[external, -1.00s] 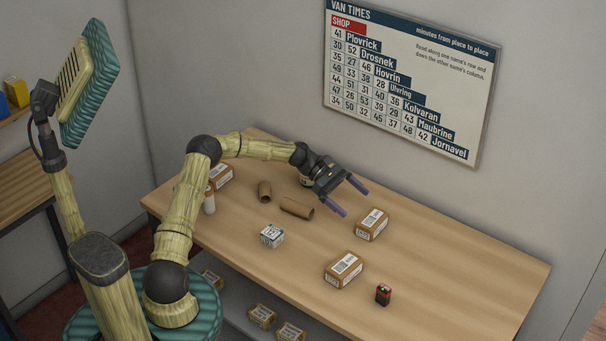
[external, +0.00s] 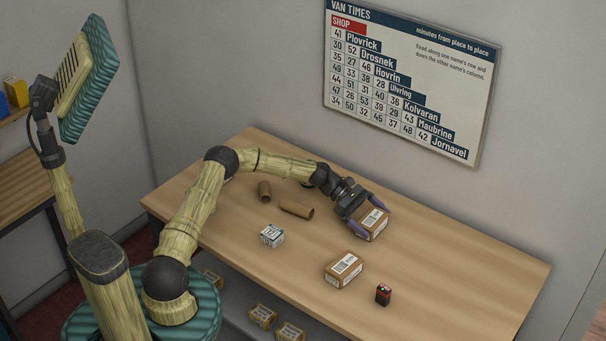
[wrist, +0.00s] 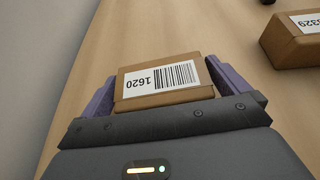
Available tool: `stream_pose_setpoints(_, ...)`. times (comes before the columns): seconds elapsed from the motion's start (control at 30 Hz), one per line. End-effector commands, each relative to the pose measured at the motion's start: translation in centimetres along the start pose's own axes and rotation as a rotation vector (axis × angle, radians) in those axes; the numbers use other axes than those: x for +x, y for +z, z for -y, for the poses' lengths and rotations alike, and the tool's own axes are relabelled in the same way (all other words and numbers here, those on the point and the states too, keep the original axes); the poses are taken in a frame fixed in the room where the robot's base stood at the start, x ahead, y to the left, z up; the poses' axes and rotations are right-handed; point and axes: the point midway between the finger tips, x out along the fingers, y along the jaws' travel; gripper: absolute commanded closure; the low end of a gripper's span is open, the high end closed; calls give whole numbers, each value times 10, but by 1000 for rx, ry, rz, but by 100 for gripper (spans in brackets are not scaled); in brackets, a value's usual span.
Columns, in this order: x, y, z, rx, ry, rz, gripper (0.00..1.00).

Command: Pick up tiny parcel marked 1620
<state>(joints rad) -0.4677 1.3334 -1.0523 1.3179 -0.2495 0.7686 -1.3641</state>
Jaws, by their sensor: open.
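The tiny parcel marked 1620 (wrist: 130,98) is a small brown box with a white barcode label, which reads upside down in the wrist view. In the external view the parcel (external: 373,223) sits on the counter towards the back right. My gripper (external: 370,228) is open around it, with one purple finger on each side of the box. In the wrist view the gripper (wrist: 160,95) has the parcel between its fingers, close to the palm. I cannot tell whether either finger touches it.
Another brown parcel (external: 343,270), its label ending in 329 in the wrist view (wrist: 299,40), stands nearer the front. A red and black device (external: 383,294), a white-blue box (external: 271,235) and cardboard tubes (external: 296,209) are on the counter (external: 450,270). The right end is clear.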

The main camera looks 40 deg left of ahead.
Motion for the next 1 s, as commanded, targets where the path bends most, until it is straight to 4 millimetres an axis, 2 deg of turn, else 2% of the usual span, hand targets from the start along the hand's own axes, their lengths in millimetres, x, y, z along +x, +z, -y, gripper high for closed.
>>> stream_pose_setpoints(0.1, 17, 1, 0, 1, -1, 1, 0)
stream_pose_setpoints(0.2, 23, 1, 0, 1, 0, 1, 0)
stream_pose_setpoints(0.7, 23, 0, 0, 2, 1, 0, 0)
stream_pose_setpoints(0.73, 23, 0, 0, 2, 1, 0, 2)
stream_pose_setpoints(0.9, 23, 0, 0, 2, 1, 0, 35)
stream_pose_setpoints(1.0, 23, 1, 0, 2, 1, 1, 37)
